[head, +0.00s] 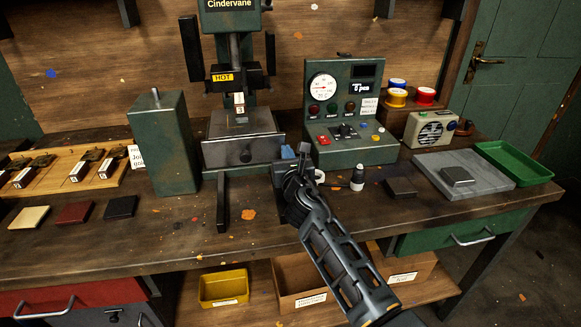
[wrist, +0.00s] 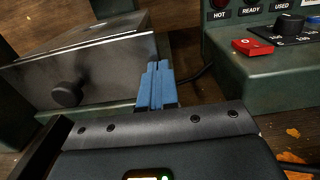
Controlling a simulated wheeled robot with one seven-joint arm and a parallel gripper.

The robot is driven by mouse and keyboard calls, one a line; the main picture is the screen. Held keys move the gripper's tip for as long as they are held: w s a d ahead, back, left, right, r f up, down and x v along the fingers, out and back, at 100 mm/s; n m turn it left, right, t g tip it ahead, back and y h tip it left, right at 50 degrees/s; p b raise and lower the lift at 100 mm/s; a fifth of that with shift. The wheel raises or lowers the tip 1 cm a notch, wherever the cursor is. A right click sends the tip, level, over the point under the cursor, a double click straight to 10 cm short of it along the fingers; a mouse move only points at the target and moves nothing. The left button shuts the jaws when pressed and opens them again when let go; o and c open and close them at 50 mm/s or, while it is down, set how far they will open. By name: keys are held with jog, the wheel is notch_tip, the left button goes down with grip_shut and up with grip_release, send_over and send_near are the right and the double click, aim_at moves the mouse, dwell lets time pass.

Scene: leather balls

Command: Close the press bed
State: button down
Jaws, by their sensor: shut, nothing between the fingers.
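In the wrist view the bed's front (wrist: 110,75) and knob (wrist: 67,93) fill the left side. My gripper (head: 288,152) is shut and empty, its blue fingertips just right of the bed's right front edge. It also shows in the wrist view (wrist: 156,88). I cannot tell whether the fingers touch the bed.
A green control box (head: 350,110) with a gauge and a red button stands right of my gripper. A tall green box (head: 162,140) stands left of the bed. The bench (head: 270,225) in front of the bed is mostly clear.

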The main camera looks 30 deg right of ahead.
jog(key=shift+w+d+r, duration=0.1)
jog(key=shift+w+r, duration=0.05)
jog(key=shift+r, duration=0.1)
jog(key=shift+s+f, duration=0.2)
jog(key=shift+s, duration=0.35)
jog(key=p+v, duration=0.1)
jog(key=v, duration=0.6)
jog(key=shift+a, duration=0.2)
